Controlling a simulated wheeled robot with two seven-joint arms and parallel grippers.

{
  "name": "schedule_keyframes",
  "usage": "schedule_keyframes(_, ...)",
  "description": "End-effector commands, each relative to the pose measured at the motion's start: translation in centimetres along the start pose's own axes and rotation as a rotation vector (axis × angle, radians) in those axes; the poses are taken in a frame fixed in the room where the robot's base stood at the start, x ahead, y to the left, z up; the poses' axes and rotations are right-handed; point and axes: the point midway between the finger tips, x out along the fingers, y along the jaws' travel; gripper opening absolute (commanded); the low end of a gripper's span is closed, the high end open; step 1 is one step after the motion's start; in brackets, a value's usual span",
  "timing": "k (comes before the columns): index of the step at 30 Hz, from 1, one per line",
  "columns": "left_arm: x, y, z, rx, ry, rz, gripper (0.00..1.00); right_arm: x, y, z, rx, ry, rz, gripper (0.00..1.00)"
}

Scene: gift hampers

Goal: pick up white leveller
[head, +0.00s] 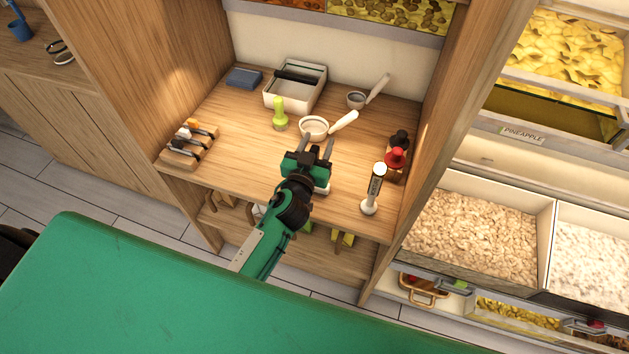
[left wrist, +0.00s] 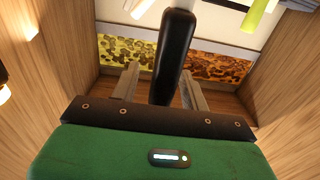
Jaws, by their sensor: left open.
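A white base edge (head: 323,188), which I take to be the white leveller, shows just beside and below my left gripper (head: 309,152) in the head view; the gripper hides most of it. In the left wrist view an upright black handle (left wrist: 174,55) shows between the two fingers of my left gripper (left wrist: 160,85), with pale parts at its far end. The fingers are apart on either side of the handle, with gaps visible. My right gripper is not in view.
A white scoop (head: 313,126) and a green brush (head: 280,113) stand close behind the gripper. A white-based tool (head: 375,188) stands to the right, near a red-topped tool (head: 395,158).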

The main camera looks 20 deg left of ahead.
Motion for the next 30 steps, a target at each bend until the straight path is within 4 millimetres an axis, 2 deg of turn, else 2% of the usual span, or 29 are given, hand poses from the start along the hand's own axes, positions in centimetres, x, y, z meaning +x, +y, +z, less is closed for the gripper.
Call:
schedule_keyframes(2, 0.0, 0.0, 0.0, 0.000, 0.000, 0.000, 0.45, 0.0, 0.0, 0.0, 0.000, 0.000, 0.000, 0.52)
schedule_keyframes(3, 0.0, 0.0, 0.0, 0.000, 0.000, 0.000, 0.42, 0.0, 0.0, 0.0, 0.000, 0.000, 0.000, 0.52)
schedule_keyframes(9, 0.0, 0.0, 0.0, 0.000, 0.000, 0.000, 0.02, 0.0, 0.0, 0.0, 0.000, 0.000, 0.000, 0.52)
schedule_keyframes(10, -0.1, 0.0, 0.0, 0.000, -0.001, 0.000, 0.00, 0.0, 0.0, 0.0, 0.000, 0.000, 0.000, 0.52)
schedule_keyframes(22, 0.0, 0.0, -0.6, 0.000, 0.002, -0.001, 0.00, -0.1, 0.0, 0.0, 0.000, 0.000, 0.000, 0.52)
schedule_keyframes(26, 0.0, 0.0, -1.9, -0.001, 0.004, -0.001, 0.00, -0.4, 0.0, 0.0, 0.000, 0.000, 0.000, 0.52)
schedule_keyframes(30, 0.0, -0.1, -4.5, 0.001, 0.006, 0.000, 0.00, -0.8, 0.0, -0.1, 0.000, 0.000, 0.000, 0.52)
